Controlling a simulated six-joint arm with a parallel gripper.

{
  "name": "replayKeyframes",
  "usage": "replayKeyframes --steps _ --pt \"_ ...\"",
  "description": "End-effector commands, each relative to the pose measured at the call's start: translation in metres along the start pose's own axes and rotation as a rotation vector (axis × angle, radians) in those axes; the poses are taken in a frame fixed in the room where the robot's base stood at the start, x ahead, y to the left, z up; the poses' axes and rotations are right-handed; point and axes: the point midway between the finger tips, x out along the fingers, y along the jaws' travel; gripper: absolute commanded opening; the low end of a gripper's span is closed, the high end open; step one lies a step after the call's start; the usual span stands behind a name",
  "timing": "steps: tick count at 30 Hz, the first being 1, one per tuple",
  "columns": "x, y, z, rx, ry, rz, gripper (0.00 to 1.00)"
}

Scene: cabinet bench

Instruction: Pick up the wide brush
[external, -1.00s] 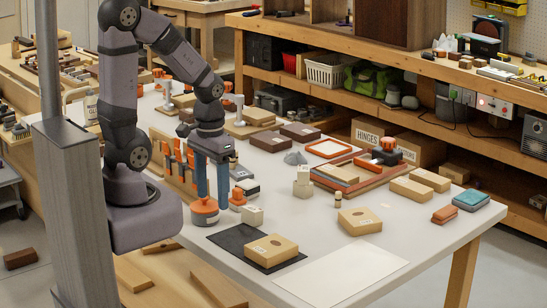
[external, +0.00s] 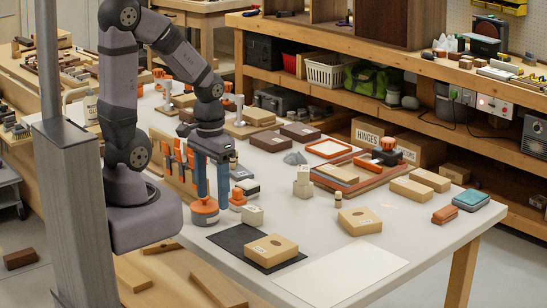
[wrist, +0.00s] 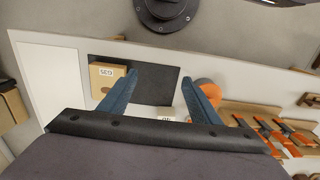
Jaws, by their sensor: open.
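No brush can be made out for certain. Several orange-handled tools hang in a wooden rack (external: 186,178) at the left edge of the table; I cannot tell whether one is the wide brush. The tools also show at the right of the wrist view (wrist: 272,128). My gripper (external: 211,202) points down just right of the rack, its blue fingers apart and nothing between them.
A tan box (external: 271,249) sits on a dark mat (external: 230,237) near the front. A small pale block (external: 253,215) and an orange-topped item (external: 237,197) stand near my gripper. A tan block (external: 360,221) and a red tray (external: 372,182) lie rightward. A white sheet (external: 340,275) lies in front.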

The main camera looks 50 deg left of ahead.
Motion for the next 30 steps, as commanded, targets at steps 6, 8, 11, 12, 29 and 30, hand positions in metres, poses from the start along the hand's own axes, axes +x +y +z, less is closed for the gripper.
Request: replayKeyframes --steps 6,8,11,12,29,30 --pt "0.0 0.0 0.0 0.0 0.0 0.0 0.57" --pt "0.0 0.0 0.0 0.0 0.0 0.0 0.57" --pt "0.0 0.0 0.0 0.0 0.0 0.0 0.57" --pt "0.0 0.0 0.0 0.0 0.0 0.0 0.57" --pt "0.0039 -0.0014 0.0003 0.04 -0.027 -0.016 0.39" --pt "0.0063 -0.0024 0.0005 0.066 -0.045 -0.026 0.39"
